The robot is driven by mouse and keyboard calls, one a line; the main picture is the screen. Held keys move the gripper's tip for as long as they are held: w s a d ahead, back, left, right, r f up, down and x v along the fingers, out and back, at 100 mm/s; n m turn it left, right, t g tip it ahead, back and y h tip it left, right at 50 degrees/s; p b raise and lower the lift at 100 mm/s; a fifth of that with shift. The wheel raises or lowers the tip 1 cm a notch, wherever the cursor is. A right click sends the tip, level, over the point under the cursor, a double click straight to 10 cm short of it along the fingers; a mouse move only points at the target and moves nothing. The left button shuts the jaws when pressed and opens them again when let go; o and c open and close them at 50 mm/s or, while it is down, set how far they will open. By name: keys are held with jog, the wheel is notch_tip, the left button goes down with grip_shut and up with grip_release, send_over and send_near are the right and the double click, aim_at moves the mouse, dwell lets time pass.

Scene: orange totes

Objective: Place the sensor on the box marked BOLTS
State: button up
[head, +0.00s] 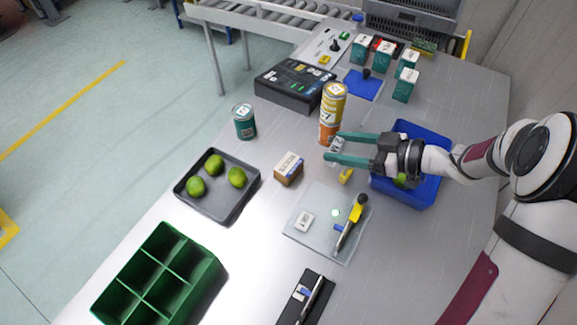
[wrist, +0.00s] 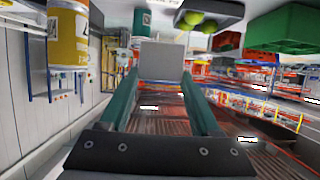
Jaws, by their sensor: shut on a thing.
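My gripper (head: 328,147) reaches left over the table, its two teal fingers shut on a small pale grey block, the sensor (head: 336,146). In the wrist view the sensor (wrist: 162,60) is a plain grey square between the fingertips (wrist: 158,82). A small brown box with a white lettered label (head: 289,168), which looks like the BOLTS box, stands on the table to the lower left of the fingertips, apart from them. Its lettering is too small to read surely.
Stacked yellow and orange cans (head: 331,115) stand close behind the fingers. A blue bin (head: 415,195) lies under my wrist. A grey tray (head: 217,207) with limes, a green divided bin (head: 165,280) and a pale mat (head: 325,245) with small items are nearer the front.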

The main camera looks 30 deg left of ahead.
jog(key=shift+w+a+f, duration=0.2)
jog(key=shift+w+a, duration=0.5)
jog(key=shift+a, duration=0.1)
jog(key=x, duration=0.3)
jog(key=s+f+x, duration=0.1)
jog(key=x, duration=0.6)
jog(key=shift+s+d+f, duration=0.15)
jog(key=shift+s+f, duration=0.05)
jog(key=shift+f, duration=0.05)
jog(key=shift+a+f, duration=0.15)
jog(key=shift+f, duration=0.95)
jog(key=shift+a+f, duration=0.15)
jog(key=shift+f, duration=0.95)
jog(key=shift+f, duration=0.1)
jog(key=o, duration=1.4)
